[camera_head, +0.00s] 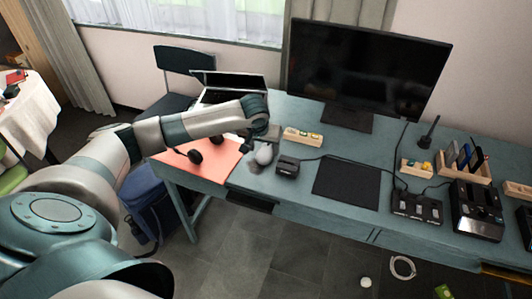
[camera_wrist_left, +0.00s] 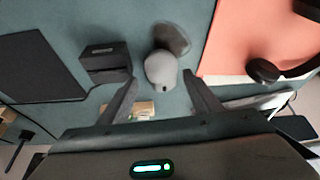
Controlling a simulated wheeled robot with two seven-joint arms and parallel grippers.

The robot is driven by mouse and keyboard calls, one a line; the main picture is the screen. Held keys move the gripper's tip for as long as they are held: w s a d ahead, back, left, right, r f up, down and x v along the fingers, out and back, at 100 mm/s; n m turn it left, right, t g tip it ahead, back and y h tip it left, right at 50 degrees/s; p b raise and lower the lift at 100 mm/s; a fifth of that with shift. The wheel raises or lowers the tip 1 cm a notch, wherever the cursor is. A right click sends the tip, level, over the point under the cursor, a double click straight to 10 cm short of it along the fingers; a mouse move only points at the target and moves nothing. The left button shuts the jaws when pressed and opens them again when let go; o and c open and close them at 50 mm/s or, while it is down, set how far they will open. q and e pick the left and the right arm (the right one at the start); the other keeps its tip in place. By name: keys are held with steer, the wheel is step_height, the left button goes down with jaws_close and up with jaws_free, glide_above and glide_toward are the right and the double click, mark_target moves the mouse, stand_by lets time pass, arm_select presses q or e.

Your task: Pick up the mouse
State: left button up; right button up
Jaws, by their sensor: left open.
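A light grey, rounded object that looks like the mouse (camera_head: 264,155) sits on the blue-green desk, just right of the orange mat. My left gripper (camera_head: 262,137) is above and just behind it in the head view. In the left wrist view the mouse (camera_wrist_left: 161,70) lies between the tips of my open fingers (camera_wrist_left: 159,77), with a gap on each side. A dark oval patch lies beside the mouse. My right gripper is not in view.
A small black box (camera_head: 288,166) stands close to the right of the mouse. Headphones (camera_head: 190,155) lie on the orange mat (camera_head: 212,170) to its left. A wooden tray (camera_head: 303,137), laptop (camera_head: 228,82) and monitor (camera_head: 366,65) stand behind. A black pad (camera_head: 347,184) lies farther right.

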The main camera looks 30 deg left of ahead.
mark_target(264, 154)
arm_select(q)
steer(key=shift+f+p, duration=0.3)
steer(key=shift+f, duration=0.2)
steer(key=p+x, duration=0.1)
steer(key=x, duration=0.2)
steer(key=shift+s+a, duration=0.1)
steer(key=shift+w+f, duration=0.2)
steer(key=shift+f, duration=0.4)
steer(key=c, duration=0.8)
steer(key=shift+c, duration=0.2)
steer(key=shift+r, duration=0.2)
